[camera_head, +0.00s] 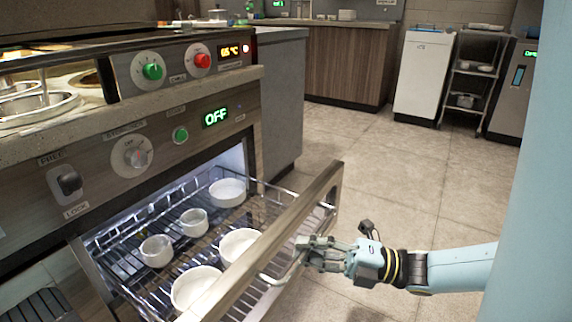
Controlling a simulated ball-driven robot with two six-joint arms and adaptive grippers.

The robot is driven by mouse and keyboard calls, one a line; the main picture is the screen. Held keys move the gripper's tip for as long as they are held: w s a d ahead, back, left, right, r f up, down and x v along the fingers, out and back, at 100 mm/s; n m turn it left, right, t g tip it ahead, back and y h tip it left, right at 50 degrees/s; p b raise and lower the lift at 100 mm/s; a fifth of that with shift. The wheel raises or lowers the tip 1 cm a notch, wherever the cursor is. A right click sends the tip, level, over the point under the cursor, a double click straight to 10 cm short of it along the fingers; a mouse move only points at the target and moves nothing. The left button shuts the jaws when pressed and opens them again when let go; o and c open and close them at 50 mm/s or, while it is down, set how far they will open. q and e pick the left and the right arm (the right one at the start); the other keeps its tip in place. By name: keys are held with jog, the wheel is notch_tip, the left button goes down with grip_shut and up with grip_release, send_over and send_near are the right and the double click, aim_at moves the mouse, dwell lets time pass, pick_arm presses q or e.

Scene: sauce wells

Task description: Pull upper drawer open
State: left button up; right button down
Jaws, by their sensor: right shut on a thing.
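The upper drawer (322,181) is pulled out from the cabinet front at lower left. It has a wire rack and a long metal-edged front panel. White bowls and cups, such as a bowl (228,191) and a cup (157,250), stand inside it. My right gripper (302,254) comes in from the right, at the outer face of the drawer front. It is shut on the drawer's curved metal handle (276,281); the fingers partly hide the handle. My left gripper is not in view.
Above the drawer are a panel with knobs (132,156), a green "OFF" display (216,116) and a counter with round wells (38,105). Open tiled floor (400,180) lies to the right. A white cabinet (424,75) and a shelf cart (473,80) stand far back.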

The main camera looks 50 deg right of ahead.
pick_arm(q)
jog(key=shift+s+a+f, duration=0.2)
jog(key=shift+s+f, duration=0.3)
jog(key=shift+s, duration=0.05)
pick_arm(e)
jog(key=shift+s+r, duration=0.1)
jog(key=shift+s, duration=0.7)
jog(key=c, duration=1.3)
grip_release()
jog(key=shift+c, duration=0.2)
jog(key=v, duration=1.2)
jog(key=shift+d, duration=0.1)
